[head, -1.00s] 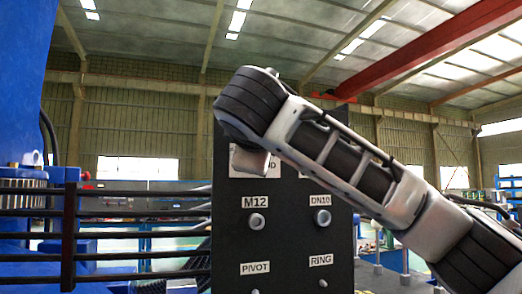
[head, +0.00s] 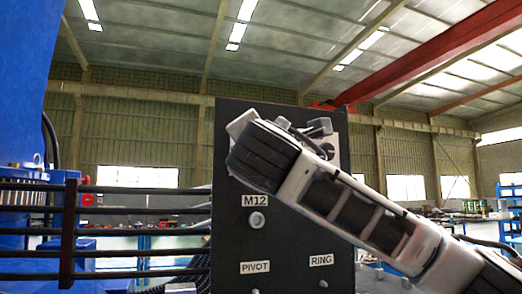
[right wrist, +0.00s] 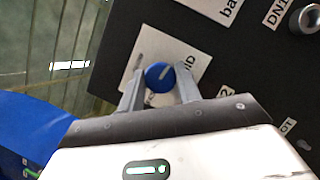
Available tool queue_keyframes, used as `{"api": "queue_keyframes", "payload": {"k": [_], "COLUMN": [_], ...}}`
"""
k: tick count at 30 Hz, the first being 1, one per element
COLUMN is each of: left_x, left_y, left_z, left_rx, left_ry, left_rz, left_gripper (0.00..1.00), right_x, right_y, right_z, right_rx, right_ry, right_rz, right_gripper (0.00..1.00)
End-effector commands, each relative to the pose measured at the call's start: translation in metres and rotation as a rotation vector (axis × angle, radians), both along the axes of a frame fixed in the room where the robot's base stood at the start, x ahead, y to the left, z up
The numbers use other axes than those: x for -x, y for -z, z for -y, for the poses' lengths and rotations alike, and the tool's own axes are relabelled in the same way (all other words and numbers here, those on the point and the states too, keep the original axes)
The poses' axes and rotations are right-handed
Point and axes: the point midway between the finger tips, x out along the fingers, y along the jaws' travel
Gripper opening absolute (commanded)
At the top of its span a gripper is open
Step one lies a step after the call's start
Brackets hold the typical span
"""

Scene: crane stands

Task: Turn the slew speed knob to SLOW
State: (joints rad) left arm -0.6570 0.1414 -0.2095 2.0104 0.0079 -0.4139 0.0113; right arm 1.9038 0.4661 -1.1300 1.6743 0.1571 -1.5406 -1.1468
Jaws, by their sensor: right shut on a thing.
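In the right wrist view a round blue knob (right wrist: 158,76) with a white pointer line sits on a white plate (right wrist: 187,62) on the black panel. The line points to the upper right of that picture. My right gripper (right wrist: 158,82) has one finger on each side of the knob and is shut on it. The lettering on the plate is partly hidden and too small to read fully. In the head view my right wrist covers the knob, and a grey part of my right gripper (head: 242,122) shows at the panel's upper left edge. My left gripper is not in view.
The black panel (head: 235,230) carries M12, PIVOT and RING labels, with a round grey fitting (head: 257,219) below M12. A DN10 fitting (right wrist: 305,16) shows in the wrist view. Dark rails (head: 130,210) run left of the panel. My right arm crosses its right side.

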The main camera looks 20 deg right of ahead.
Motion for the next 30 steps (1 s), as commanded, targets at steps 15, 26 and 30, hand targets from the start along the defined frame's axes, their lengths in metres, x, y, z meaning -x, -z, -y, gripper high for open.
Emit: {"api": "queue_keyframes", "payload": {"k": [15,26,30], "left_x": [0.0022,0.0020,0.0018], "left_y": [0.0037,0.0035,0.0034], "left_z": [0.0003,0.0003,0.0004], "left_rx": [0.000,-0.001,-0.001], "left_ry": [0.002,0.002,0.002], "left_rz": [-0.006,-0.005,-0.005], "left_gripper": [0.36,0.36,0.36], "right_x": [-0.0004,-0.0006,-0.0005], "right_y": [0.0023,0.0025,0.0022], "right_z": [-0.0002,-0.0003,-0.0003], "right_rx": [0.151,0.154,0.153], "right_ry": [-0.001,-0.001,-0.001], "right_rz": [0.000,0.000,0.001], "right_gripper": [0.11,0.11,0.55]}}
